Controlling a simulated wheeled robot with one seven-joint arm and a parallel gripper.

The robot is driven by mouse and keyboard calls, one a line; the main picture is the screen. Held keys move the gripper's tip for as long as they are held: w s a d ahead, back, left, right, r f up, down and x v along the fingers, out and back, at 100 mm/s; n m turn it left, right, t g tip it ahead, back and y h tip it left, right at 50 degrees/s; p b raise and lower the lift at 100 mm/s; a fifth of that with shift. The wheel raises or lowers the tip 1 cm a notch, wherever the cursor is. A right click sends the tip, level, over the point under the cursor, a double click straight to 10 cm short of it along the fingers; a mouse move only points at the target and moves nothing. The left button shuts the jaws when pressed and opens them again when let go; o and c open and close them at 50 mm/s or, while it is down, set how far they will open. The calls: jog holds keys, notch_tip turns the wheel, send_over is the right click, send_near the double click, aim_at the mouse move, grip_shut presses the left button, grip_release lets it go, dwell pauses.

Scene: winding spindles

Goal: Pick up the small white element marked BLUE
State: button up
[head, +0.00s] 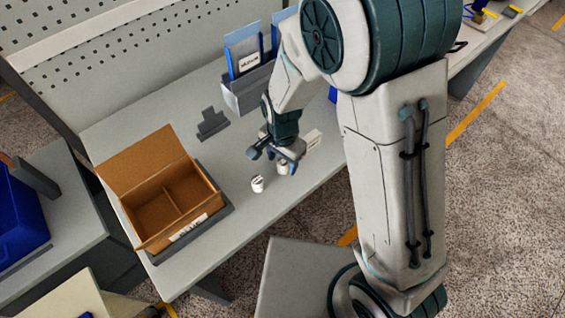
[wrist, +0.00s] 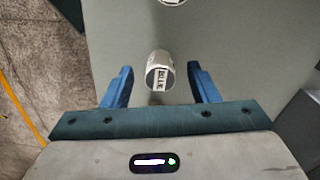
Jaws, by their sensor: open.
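The small white element marked BLUE (wrist: 160,73) is a short cylinder in the wrist view, with its label facing me. It lies between the two blue fingers of my gripper (wrist: 160,88), with a gap on each side. In the head view my gripper (head: 273,155) is low over the table, and a white element (head: 283,168) shows partly under it. A second white element (head: 257,184) stands on the table to the left of it. Its marking is too small to read. My gripper is open and holds nothing.
An open cardboard box (head: 205,192) with a divider stands in a grey tray at the table's left. A grey holder with blue folders (head: 243,53) and a dark grey stand (head: 212,124) are behind my gripper. A white label card (head: 313,140) is close on the right.

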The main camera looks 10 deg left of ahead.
jog(key=shift+f, duration=1.05)
jog(key=c, duration=1)
jog(key=shift+r, duration=0.1)
jog(key=shift+c, duration=0.2)
